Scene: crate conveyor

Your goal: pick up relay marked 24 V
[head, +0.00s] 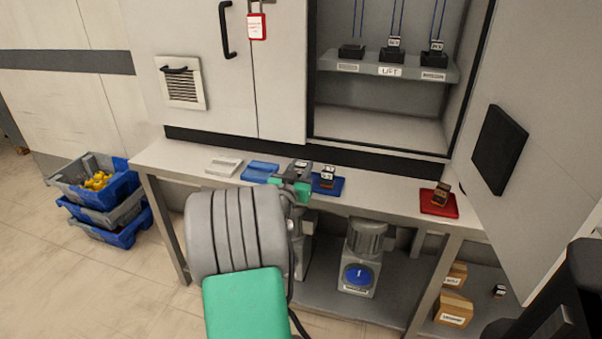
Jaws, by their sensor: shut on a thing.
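My gripper (298,178) is over the bench, seen from behind, its fingers partly hidden by its own green and grey parts. It is shut on a small dark relay with a pale top (301,167). A second dark relay with white labels (327,174) stands just right of it, on a blue mat (331,190). A brown-and-black relay (441,193) stands tilted on a red mat (437,208) at the right. The markings on these relays are too small to read surely. Whether the held relay touches the bench is hidden.
The bench (385,196) also carries a pale tray (223,166) and a blue tray (260,170). The open cabinet has a shelf (345,67) with dark sockets and hanging blue wires. A motor (364,255) and cardboard boxes (453,309) stand below. Stacked crates (120,220) are left.

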